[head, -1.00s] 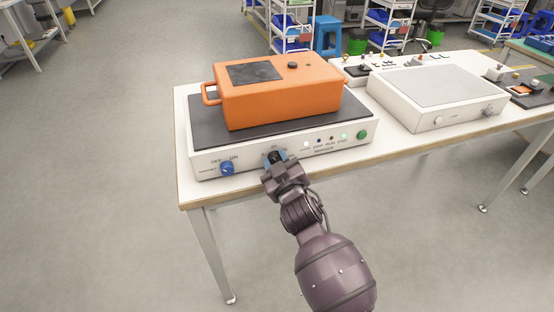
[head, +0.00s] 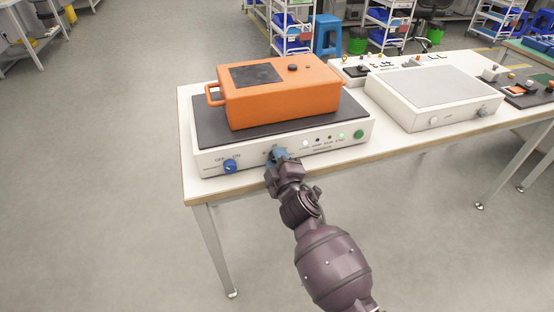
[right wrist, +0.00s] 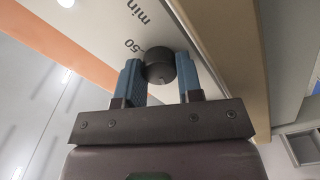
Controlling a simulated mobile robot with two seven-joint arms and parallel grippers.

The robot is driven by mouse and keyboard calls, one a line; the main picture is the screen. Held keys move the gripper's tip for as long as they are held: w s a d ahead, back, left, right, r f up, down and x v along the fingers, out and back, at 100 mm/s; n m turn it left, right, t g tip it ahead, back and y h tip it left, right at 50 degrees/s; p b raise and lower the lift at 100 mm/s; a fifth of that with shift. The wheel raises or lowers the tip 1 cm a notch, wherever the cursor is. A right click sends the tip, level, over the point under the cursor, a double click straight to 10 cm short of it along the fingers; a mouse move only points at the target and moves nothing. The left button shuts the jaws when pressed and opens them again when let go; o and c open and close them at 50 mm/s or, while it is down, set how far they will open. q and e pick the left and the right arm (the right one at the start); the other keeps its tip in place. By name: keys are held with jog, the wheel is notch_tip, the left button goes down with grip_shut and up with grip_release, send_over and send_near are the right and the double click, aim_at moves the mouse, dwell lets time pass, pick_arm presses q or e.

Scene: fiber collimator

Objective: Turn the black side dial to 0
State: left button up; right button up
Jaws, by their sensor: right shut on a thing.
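The black side dial (right wrist: 160,66) sits on the front panel of the white unit (head: 206,162). In the right wrist view it lies between the two blue fingers of my right gripper (right wrist: 160,78), which is shut on it. The printed marks "50" and "min" show beside the dial. Its pointer setting cannot be read. In the head view my right gripper (head: 278,155) reaches the panel from the front and mostly hides the dial. My left gripper is not in view.
A blue OFF/ON knob (head: 230,166) is left of the dial; small lamps and a green button (head: 359,134) are to its right. An orange box (head: 285,95) stands on the unit's dark top. A second white unit (head: 435,95) is on the table at right.

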dwell(0.4)
jog(key=o, duration=0.9)
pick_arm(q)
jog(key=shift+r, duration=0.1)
pick_arm(e)
jog(key=shift+s+f, duration=0.1)
jog(key=shift+s, duration=0.05)
